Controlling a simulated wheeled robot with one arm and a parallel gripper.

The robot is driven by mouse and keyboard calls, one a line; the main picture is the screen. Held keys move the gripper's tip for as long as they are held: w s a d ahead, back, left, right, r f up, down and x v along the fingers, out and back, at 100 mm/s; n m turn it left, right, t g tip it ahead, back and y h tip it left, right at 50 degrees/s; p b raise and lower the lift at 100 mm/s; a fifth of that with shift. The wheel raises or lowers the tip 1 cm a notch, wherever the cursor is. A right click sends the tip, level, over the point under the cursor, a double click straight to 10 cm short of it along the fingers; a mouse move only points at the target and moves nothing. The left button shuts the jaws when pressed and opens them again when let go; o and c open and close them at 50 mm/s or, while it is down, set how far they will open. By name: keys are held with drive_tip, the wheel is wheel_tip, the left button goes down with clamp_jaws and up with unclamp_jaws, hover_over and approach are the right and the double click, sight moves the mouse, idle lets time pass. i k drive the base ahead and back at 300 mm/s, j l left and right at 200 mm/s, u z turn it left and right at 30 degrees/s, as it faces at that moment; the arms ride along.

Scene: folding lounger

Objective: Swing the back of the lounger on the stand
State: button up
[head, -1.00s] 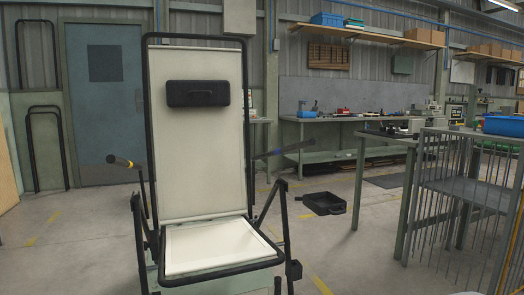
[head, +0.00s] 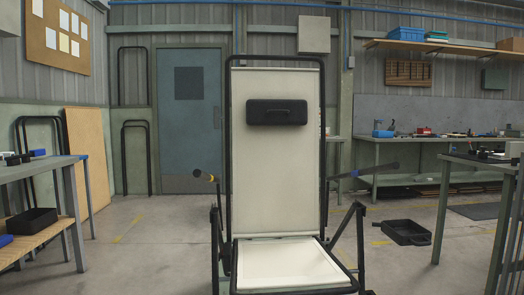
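The lounger's back (head: 277,185) stands nearly upright in the middle of the head view, a cream panel in a black tube frame. A black headrest pad (head: 277,112) sits near its top. The cream seat (head: 290,264) lies below it, with black side tubes. The stand below the seat is mostly cut off by the bottom edge of the picture. My gripper is not in view.
A workbench (head: 40,170) stands at the left, with a black bin on its lower shelf. A black tray (head: 405,232) lies on the floor to the right. Another bench (head: 385,140) runs along the back wall.

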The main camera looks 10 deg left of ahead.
sight(276, 180)
drive_tip(key=i+j, duration=0.1)
drive_tip(key=j, duration=1)
drive_tip(key=i+j, duration=0.1)
drive_tip(key=j, duration=1)
drive_tip(key=i+j, duration=0.15)
drive_tip(key=j, duration=0.25)
drive_tip(key=i+j+z, duration=0.1)
drive_tip(key=j, duration=0.25)
drive_tip(key=i+j, duration=0.15)
drive_tip(key=j, duration=0.25)
drive_tip(key=i+j, duration=0.1)
drive_tip(key=j, duration=0.25)
drive_tip(key=i+j+z, duration=0.1)
drive_tip(key=j, duration=0.3)
